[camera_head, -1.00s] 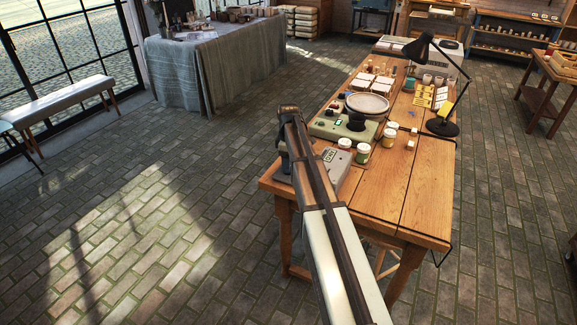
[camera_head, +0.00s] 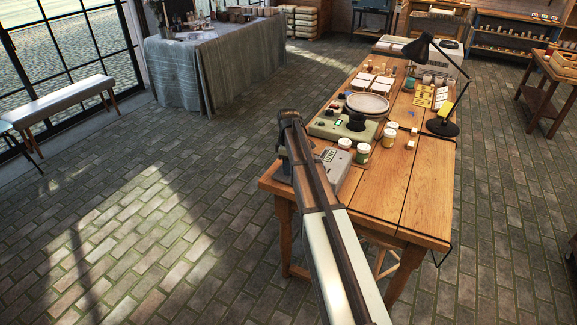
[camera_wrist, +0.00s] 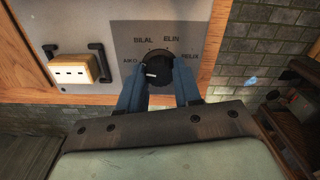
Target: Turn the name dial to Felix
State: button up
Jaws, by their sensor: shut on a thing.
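The name dial (camera_wrist: 157,72) is a round black knob on a grey panel (camera_wrist: 196,14) in the wrist view.
A light block with dark slots (camera_wrist: 74,71) sits between black handles left of the dial. In the head view, a grey box (camera_head: 334,160), paint jars (camera_head: 389,138), a plate (camera_head: 367,104) and a black lamp (camera_head: 442,125) stand on the wooden table (camera_head: 415,190).

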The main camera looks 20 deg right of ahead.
jog(key=shift+c, duration=1.4)
